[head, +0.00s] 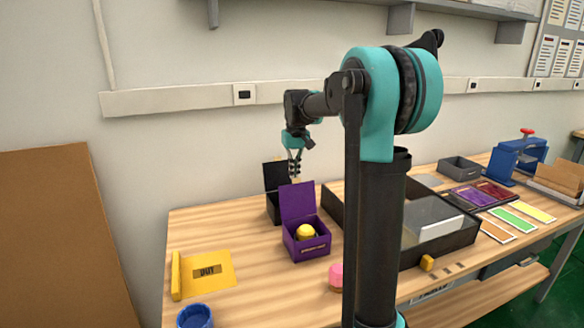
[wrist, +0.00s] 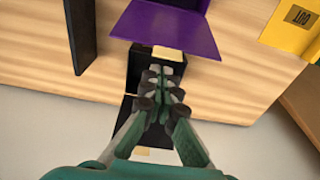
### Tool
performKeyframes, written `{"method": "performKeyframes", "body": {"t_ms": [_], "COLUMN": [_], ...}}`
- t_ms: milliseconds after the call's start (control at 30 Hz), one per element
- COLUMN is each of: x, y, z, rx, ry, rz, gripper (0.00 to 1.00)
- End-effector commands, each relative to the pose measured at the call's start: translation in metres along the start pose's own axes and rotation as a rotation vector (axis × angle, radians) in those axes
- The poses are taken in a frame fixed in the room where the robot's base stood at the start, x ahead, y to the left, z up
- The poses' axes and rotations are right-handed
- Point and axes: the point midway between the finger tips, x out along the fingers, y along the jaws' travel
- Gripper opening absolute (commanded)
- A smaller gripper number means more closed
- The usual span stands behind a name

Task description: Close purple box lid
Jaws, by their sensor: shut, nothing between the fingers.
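The purple box (head: 306,248) stands on the table with its lid (head: 297,201) raised at the back. A yellow round-topped item (head: 305,231) sits inside it. In the wrist view the purple lid (wrist: 172,27) shows at the top, just beyond my fingertips; the box's inside is hidden there. My gripper (head: 296,174) is shut and empty, pointing down behind the raised purple lid, over the black box area. In the wrist view my gripper (wrist: 167,75) lies between the camera and the lid. I cannot tell whether it touches the lid.
An open black box (head: 272,207) stands close behind the purple box. A large black tray (head: 335,207) lies to the right. A yellow "OUT" plate (head: 212,272), a blue cup (head: 195,317) and a pink-topped item (head: 336,275) stand nearer the front. The wall is close behind.

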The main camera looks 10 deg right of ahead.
Motion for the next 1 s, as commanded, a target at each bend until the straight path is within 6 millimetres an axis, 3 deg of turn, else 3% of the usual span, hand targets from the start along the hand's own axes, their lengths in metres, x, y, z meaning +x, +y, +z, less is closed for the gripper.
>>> {"method": "performKeyframes", "body": {"t_ms": [200, 733, 1000], "x": [-0.004, -0.006, -0.011], "y": [0.0, 0.0, 0.0], "z": [0.011, 0.015, 0.034], "rx": [0.0, 0.0, 0.0], "ry": [0.0, 0.02, 0.132], "rz": [0.0, 0.0, 0.001], "gripper": [0.0, 0.0, 0.0]}}
